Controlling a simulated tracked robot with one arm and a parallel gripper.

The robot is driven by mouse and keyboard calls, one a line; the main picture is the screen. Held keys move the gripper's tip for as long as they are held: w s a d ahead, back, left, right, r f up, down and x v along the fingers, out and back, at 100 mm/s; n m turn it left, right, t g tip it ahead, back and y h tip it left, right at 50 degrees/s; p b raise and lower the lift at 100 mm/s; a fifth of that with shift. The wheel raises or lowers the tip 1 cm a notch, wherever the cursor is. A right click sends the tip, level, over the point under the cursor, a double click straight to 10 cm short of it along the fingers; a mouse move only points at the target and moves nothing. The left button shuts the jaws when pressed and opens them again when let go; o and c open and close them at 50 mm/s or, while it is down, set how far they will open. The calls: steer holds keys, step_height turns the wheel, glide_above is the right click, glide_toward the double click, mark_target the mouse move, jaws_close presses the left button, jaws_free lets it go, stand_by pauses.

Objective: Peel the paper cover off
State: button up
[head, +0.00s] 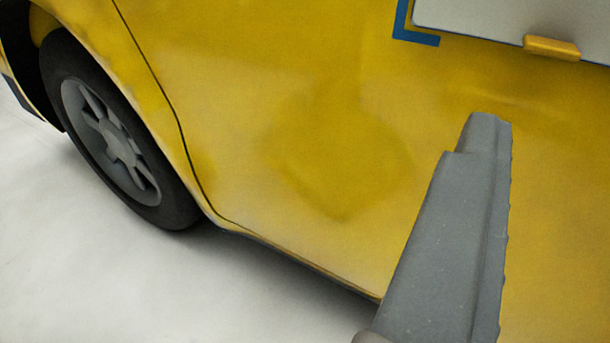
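A pale grey-white sheet (500,18), which looks like the paper cover, lies on the yellow car side at the top right. The frame cuts off its upper part. A small raised yellow tab (552,47) sits on its lower edge. A blue L-shaped mark (412,37) borders its lower left corner. My gripper (487,122) is grey and reaches up from the bottom right. Its tip is below and left of the tab, apart from it in the picture. Nothing shows held at the tip. The fingers overlap in this view, so their opening is hidden.
The yellow car body (290,120) fills most of the view, with a dark panel seam (160,95) on the left. A wheel (115,140) with a black tyre stands at the far left. The pale floor (150,290) is clear at the lower left.

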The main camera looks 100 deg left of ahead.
steer(key=b+x, duration=0.2)
steer(key=x, duration=1.1)
steer(key=shift+a+f+b, duration=0.1)
steer(key=shift+a+b, duration=0.3)
steer(key=shift+a, duration=0.05)
steer(key=shift+c, duration=0.3)
jaws_close()
steer(key=shift+s, duration=0.1)
steer(key=shift+s+d+p, duration=0.25)
steer(key=shift+d+p, duration=0.05)
steer(key=shift+d, duration=0.35)
steer(key=v, duration=0.6)
steer(key=shift+d+p, duration=0.35)
steer(key=shift+p, duration=0.05)
stand_by(0.6)
steer(key=shift+s, duration=0.1)
stand_by(0.4)
